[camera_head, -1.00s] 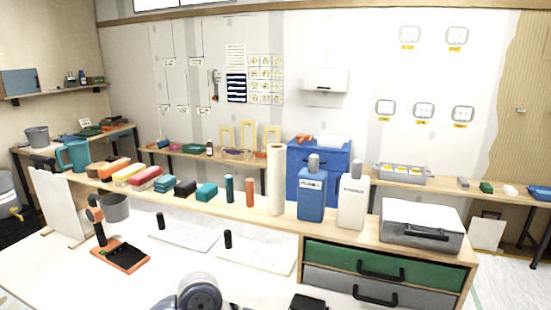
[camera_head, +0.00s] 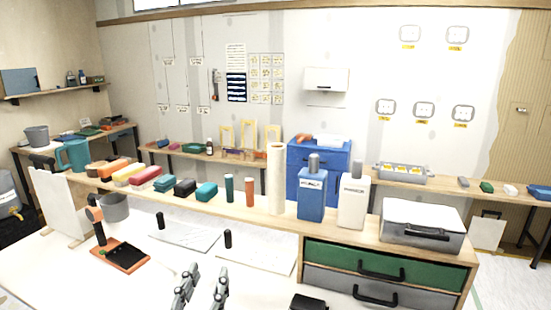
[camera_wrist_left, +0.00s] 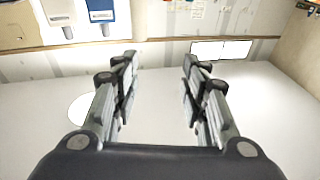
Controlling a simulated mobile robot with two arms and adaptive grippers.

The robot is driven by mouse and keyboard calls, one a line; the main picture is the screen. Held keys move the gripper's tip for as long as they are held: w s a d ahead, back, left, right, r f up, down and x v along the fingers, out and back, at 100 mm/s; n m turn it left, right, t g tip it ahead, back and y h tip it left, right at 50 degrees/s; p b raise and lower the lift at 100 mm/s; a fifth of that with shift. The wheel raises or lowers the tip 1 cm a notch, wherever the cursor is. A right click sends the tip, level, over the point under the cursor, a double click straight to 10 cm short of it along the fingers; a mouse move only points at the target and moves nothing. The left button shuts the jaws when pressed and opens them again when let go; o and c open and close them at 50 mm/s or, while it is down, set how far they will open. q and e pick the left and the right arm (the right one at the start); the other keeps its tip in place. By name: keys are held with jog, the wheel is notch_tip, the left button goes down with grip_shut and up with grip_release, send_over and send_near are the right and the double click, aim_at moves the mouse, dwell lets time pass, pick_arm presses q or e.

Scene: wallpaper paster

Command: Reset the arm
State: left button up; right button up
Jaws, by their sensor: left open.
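My left gripper (camera_head: 207,274) shows at the bottom of the head view, with its two grey fingers apart and pointing up and away over the white table (camera_head: 130,285). In the left wrist view the gripper (camera_wrist_left: 160,62) is open, with nothing between its fingers. It touches no object that I can see. The lower part of the gripper is cut off by the head view's bottom edge. My right gripper is not in view.
An orange-and-black stand tool (camera_head: 120,254), a grey cup (camera_head: 115,207) and small black cylinders are on the table. Behind are a paper roll (camera_head: 276,180), a blue bottle (camera_head: 311,195), a white bottle (camera_head: 352,200) and a grey case (camera_head: 422,224). Drawers (camera_head: 380,262) stand at right.

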pick_arm(q)
jog(key=s+a+f+n+g+y, duration=0.1)
jog(key=s+a+f+g+y, duration=0.15)
jog(key=f, duration=0.35)
jog(key=s+a+f+n+g+y, duration=0.1)
jog(key=a+f+g, duration=0.15)
jog(key=f, duration=0.25)
jog(key=s+a+f+m+g, duration=0.1)
jog(key=s+f+g, duration=0.5)
jog(key=s+f, duration=0.4)
jog(key=s+a+f+m+g, duration=0.1)
jog(key=s+f+g, duration=0.4)
jog(key=s+f, duration=0.5)
jog(key=s+f+g, duration=0.1)
jog(key=s+f, duration=0.1)
jog(key=f, duration=1.1)
jog(key=s+f+g, duration=0.1)
jog(key=s+f, duration=0.2)
jog(key=f, duration=0.9)
jog(key=s+a+f, duration=0.3)
jog(key=s+f, duration=1.1)
jog(key=s, duration=0.1)
jog(key=shift+s+f+g+h, duration=0.15)
jog(key=shift+s+g+h, duration=0.2)
jog(key=shift+g, duration=0.05)
jog(key=shift+a, duration=0.1)
